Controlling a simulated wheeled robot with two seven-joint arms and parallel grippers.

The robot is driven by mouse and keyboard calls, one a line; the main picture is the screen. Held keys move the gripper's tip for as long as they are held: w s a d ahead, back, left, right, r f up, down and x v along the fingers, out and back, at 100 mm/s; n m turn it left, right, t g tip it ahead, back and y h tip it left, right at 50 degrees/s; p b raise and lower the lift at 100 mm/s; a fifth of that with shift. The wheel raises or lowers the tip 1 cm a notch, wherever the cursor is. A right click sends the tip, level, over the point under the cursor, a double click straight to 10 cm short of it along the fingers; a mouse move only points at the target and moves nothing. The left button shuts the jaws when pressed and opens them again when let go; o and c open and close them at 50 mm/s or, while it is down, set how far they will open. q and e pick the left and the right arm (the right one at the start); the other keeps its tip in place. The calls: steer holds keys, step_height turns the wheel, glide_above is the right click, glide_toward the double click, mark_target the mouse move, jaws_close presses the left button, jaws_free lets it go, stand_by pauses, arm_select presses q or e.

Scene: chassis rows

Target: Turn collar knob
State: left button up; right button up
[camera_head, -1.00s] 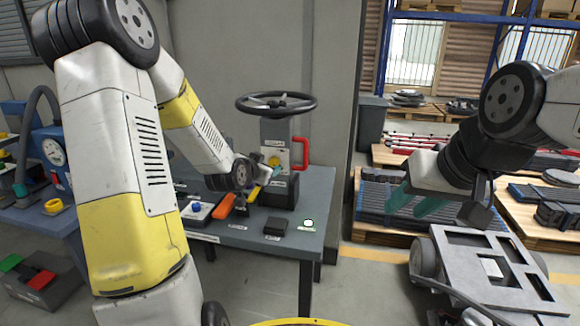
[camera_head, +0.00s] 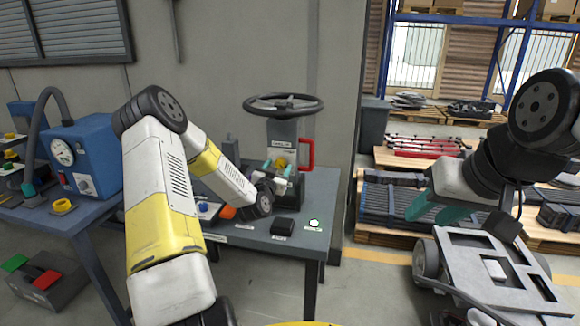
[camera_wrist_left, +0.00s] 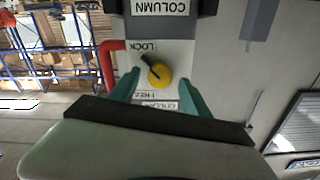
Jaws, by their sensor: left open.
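The collar knob (camera_wrist_left: 160,76) is a yellow round knob with a black pointer, on a white plate on the column. In the left wrist view its pointer is toward the upper left, near the word LOCK; FREE is printed at the lower end of the plate. It also shows small and partly hidden in the head view (camera_head: 281,161). My left gripper (camera_wrist_left: 160,95) is open, its teal fingers either side of the knob; I cannot tell whether they touch it. My right gripper (camera_head: 436,209) is open and empty, away from the column on the right.
A black handwheel (camera_head: 284,104) tops the column and a red handle (camera_head: 308,155) juts from its side. A black block (camera_head: 284,227) and a white round button (camera_head: 314,223) are on the grey bench. A metal cart (camera_head: 490,270) stands below my right gripper.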

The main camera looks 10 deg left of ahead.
arm_select(q)
steer(key=shift+w, duration=0.6)
steer(key=shift+c, duration=0.2)
jaws_close()
